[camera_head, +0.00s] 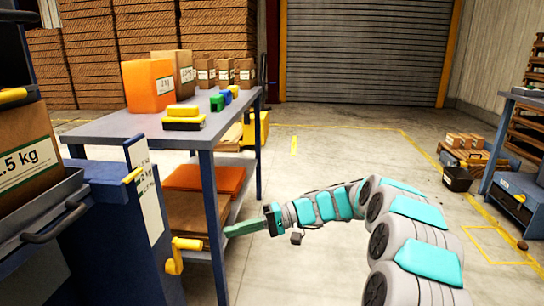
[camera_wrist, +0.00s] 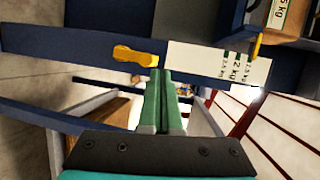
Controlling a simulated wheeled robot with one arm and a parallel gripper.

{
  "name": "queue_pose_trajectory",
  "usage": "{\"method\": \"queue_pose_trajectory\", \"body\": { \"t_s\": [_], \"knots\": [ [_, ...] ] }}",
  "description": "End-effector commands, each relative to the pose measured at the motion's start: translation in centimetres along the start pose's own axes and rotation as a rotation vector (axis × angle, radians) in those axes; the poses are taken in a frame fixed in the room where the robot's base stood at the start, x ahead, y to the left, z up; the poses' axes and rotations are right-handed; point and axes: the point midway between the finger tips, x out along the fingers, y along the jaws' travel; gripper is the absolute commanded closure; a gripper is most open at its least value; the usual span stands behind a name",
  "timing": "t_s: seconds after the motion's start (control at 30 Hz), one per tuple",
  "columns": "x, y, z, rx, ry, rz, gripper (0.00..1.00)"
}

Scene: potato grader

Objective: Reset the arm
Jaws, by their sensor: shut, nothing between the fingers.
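My gripper (camera_head: 230,230) shows in the head view at the end of my grey and teal arm. It points left at the lower part of the blue table, close to the table's near right leg. In the wrist view the two green fingers of my gripper (camera_wrist: 162,75) lie side by side, shut with nothing between them. Their tips point at a dark blue panel with a yellow handle (camera_wrist: 135,56) and a white label (camera_wrist: 215,65). I cannot tell whether the fingertips touch anything.
The blue table (camera_head: 115,125) carries an orange box (camera_head: 148,86), brown boxes and small coloured blocks. An orange stack (camera_head: 204,179) lies on its lower shelf. A carton (camera_head: 25,150) stands on a scale at the left. Open floor lies behind my arm, before the roller door (camera_head: 365,50).

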Motion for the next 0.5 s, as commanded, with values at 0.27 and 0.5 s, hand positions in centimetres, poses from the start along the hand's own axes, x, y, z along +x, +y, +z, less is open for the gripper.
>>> {"method": "queue_pose_trajectory", "body": {
  "t_s": [0.27, 0.5],
  "knots": [
    [1.3, -2.6, 9.0, 0.072, -0.105, 0.216, 1.00],
    [0.7, -2.6, 16.9, 0.129, -0.153, 0.438, 1.00]
  ]
}}
